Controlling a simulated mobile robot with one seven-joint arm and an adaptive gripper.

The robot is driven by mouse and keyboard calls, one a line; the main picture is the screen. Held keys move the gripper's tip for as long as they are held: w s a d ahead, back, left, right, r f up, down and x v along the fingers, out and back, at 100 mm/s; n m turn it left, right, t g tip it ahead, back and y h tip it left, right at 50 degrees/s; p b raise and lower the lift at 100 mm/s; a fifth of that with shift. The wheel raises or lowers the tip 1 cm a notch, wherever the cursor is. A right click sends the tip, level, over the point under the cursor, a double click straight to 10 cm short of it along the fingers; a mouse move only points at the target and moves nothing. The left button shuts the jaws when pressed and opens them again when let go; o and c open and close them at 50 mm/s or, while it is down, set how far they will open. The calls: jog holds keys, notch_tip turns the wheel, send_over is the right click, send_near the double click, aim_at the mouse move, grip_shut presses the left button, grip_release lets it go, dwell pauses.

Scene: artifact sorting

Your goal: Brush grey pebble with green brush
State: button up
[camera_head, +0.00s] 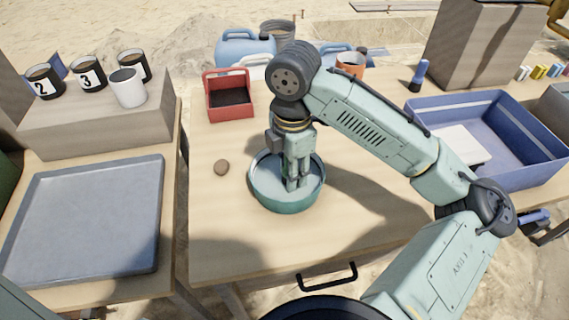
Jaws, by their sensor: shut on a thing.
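My gripper (294,184) points down into a round teal bowl (288,206) in the middle of the table. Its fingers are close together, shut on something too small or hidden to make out. The bowl's inside looks pale, and whether it holds water is unclear. I cannot make out a green brush.
A red open caddy (229,108) stands behind the pebble. A grey tray (85,218) is at left, below a block (100,130) with several cups. A blue crate (525,178) and an upright blue-handled thing (418,76) are at right. The table's front left is clear.

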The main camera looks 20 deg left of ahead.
jog(key=shift+s+d, duration=0.1)
jog(key=shift+d, duration=0.2)
jog(key=shift+w+a+f+p, duration=0.1)
jog(key=shift+w+a+p, duration=0.2)
jog(key=shift+a, duration=0.55)
jog(key=shift+w+a+p, duration=0.15)
jog(key=shift+a+p, duration=0.1)
jog(key=shift+a, duration=0.55)
notch_tip(320, 180, up, 9)
jog(key=p, duration=0.9)
jog(key=shift+d, duration=0.1)
